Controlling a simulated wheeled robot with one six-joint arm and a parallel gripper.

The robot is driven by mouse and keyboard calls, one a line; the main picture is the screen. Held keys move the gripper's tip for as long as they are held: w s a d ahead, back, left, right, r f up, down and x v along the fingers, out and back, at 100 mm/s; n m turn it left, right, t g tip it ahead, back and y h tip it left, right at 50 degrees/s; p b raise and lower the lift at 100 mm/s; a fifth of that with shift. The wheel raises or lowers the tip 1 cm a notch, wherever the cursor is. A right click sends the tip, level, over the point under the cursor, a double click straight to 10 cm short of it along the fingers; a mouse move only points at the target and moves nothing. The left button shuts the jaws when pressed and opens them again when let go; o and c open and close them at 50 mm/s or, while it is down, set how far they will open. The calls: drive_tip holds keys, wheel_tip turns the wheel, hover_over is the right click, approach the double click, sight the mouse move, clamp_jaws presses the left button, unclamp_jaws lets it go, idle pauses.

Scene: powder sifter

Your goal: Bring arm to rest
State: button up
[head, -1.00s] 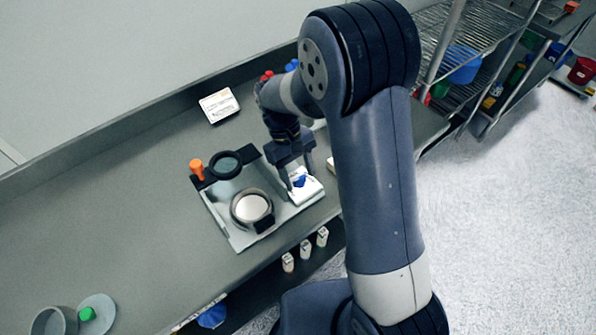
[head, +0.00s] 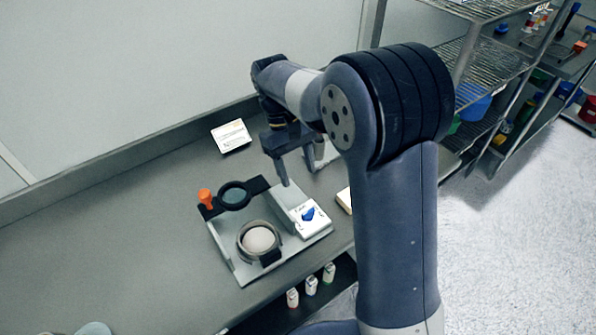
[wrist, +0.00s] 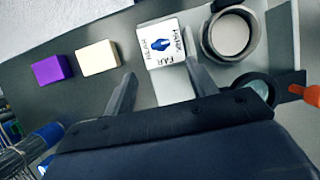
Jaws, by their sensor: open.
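My gripper (head: 295,172) is open and empty. It hangs above the bench, behind the sifter station and clear of it. In the wrist view its two fingers (wrist: 157,88) stand apart with nothing between them. The grey sifter station (head: 236,262) holds a round pan of pale powder (head: 259,240), a black ring with a lens (head: 234,194) and an orange knob (head: 206,197). A white box with a blue mark (head: 309,217) sits at its right side. This box also shows in the wrist view (wrist: 160,57), beyond the fingers.
A white label card (head: 231,136) stands at the back of the bench. A cream block (wrist: 97,58) and a purple block (wrist: 52,69) lie beside the white box. Several small bottles (head: 311,286) stand on a shelf below. Wire shelving (head: 478,62) is at the right. The bench's left is mostly clear.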

sight(308, 211)
drive_tip(key=p+x, duration=0.1)
drive_tip(key=x, duration=1)
drive_tip(key=shift+w, duration=0.1)
